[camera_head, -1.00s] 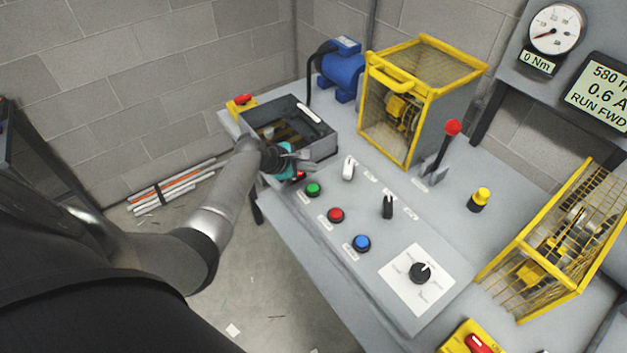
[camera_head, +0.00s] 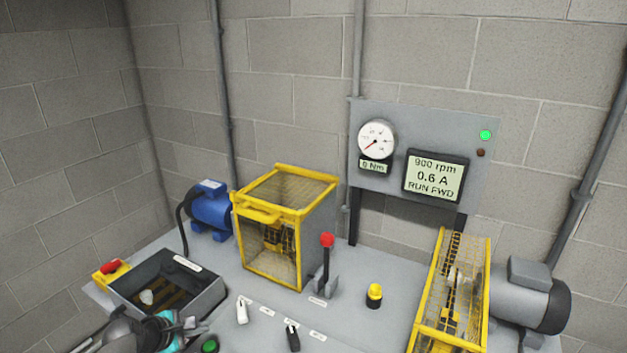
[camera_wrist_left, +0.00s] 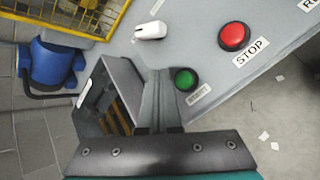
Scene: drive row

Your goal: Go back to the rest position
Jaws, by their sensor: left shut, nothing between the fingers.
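My left gripper (camera_head: 197,327) is at the lower left of the head view, in front of the open grey box (camera_head: 212,296) and beside the green button (camera_head: 209,345). Its fingers are together and empty; they also show from behind in the left wrist view (camera_wrist_left: 157,78), close beside the green button (camera_wrist_left: 184,79). I cannot tell whether they touch the panel. My right gripper is out of view.
The panel carries a white switch (camera_head: 242,310), a black switch (camera_head: 292,336), a red-knobbed lever (camera_head: 327,262) and a yellow button (camera_head: 374,292). Yellow cages (camera_head: 285,225) and (camera_head: 450,290) stand behind and right. The display (camera_head: 436,177) reads 900 rpm, RUN FWD. A red STOP button (camera_wrist_left: 234,37) shows too.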

